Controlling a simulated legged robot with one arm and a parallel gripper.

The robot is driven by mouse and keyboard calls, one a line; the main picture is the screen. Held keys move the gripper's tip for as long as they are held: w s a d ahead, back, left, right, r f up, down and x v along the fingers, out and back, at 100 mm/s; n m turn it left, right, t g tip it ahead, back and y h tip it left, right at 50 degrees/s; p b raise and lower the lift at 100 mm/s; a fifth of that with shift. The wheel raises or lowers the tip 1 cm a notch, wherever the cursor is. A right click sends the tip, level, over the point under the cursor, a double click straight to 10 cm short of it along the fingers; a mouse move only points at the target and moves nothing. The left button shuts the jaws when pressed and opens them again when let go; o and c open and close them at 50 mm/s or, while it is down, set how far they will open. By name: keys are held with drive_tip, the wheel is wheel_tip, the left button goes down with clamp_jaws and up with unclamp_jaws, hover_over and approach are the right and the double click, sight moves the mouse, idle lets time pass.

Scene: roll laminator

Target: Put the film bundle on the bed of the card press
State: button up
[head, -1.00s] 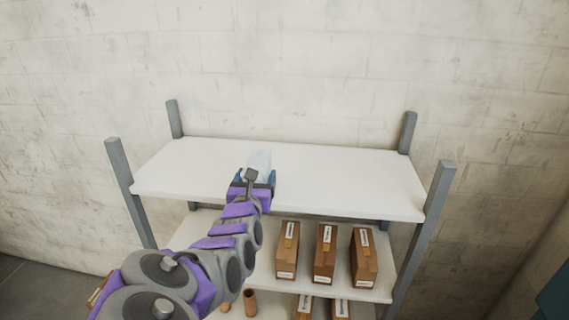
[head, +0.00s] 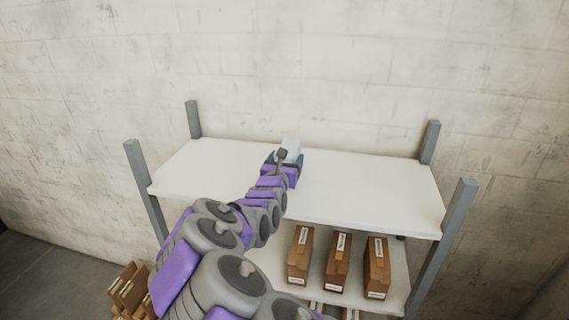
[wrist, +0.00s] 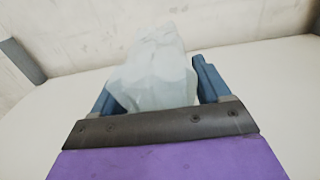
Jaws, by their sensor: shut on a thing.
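The film bundle (wrist: 155,75) is a pale, bluish-white wrapped block with a crinkled surface. In the wrist view it sits between the two blue fingers of my gripper (wrist: 158,90), which is shut on it. In the head view the bundle (head: 291,145) shows at the tip of my gripper (head: 286,158), over the white top shelf. I cannot tell whether the bundle touches the shelf. The card press is not in view.
The white top shelf (head: 375,190) is otherwise bare, with grey posts (head: 456,205) at its corners and a pale block wall (head: 300,60) behind. Several brown boxes (head: 337,262) stand on the shelf below. More brown boxes (head: 128,288) show at lower left.

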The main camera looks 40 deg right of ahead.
drive_tip(key=w+f, duration=0.2)
drive_tip(key=w+d+f, duration=0.1)
drive_tip(key=shift+w+d+f, duration=0.1)
drive_tip(key=shift+w+f, duration=0.25)
drive_tip(key=shift+f, duration=0.05)
drive_tip(key=shift+d, duration=0.15)
drive_tip(key=o, duration=0.6)
drive_tip(key=shift+s, duration=0.1)
drive_tip(key=o, duration=0.4)
drive_tip(key=a, duration=0.2)
drive_tip(key=shift+a+r, duration=0.25)
drive_tip(key=shift+a, duration=0.2)
drive_tip(key=shift+d+f, duration=0.15)
drive_tip(key=shift+d, duration=0.45)
drive_tip(key=shift+s, duration=0.3)
drive_tip(key=v, duration=0.6)
drive_tip(key=w+v, duration=0.1)
drive_tip(key=v, duration=0.3)
drive_tip(key=shift+s+a, duration=0.1)
drive_tip(key=shift+a, duration=0.3)
drive_tip(key=shift+s+d, duration=0.15)
drive_tip(key=shift+s, duration=0.55)
